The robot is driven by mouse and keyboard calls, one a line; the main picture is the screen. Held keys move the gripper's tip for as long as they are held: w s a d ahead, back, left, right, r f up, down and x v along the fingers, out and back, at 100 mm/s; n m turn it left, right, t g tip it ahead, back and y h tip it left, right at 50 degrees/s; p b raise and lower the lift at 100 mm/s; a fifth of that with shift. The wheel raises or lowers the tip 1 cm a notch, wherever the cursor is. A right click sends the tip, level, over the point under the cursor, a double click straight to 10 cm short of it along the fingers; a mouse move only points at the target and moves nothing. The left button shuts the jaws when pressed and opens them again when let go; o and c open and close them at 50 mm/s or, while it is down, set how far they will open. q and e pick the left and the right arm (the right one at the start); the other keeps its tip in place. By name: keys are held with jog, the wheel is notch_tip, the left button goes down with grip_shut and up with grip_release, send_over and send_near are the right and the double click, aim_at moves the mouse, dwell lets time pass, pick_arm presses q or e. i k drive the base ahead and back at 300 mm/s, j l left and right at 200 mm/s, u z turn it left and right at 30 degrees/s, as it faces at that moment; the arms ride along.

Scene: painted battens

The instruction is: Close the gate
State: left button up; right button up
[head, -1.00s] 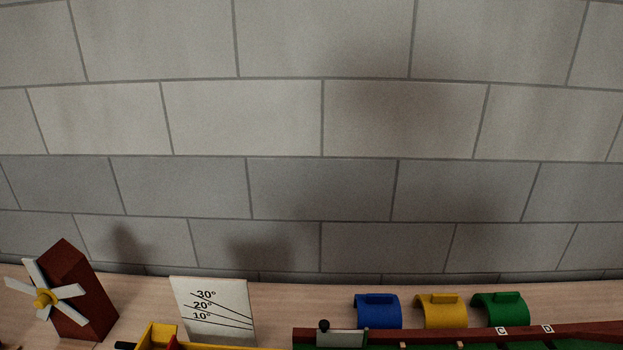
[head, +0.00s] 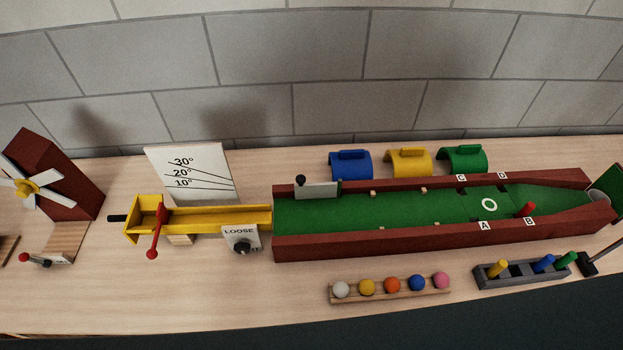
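What looks like the gate is a pale grey panel with a black knob (head: 316,190), at the left end of the green lane (head: 390,209). It lies along the far red-brown side wall, and the lane mouth beside it looks clear. A yellow trough (head: 235,217) with a red-knobbed lever (head: 156,235) leads into this left end. Neither of my grippers is in view.
A knob box marked LOOSE (head: 241,240) stands before the trough. An angle board (head: 192,174) and a windmill (head: 55,175) stand left. Blue (head: 350,166), yellow (head: 409,163) and green arches (head: 463,160) stand behind the lane. A ball rack (head: 390,290) and peg tray (head: 525,270) lie in front.

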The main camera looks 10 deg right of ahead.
aim_at(324, 189)
jog(key=k+l+u, duration=0.55)
jog(key=u, duration=0.25)
jog(key=k, duration=0.1)
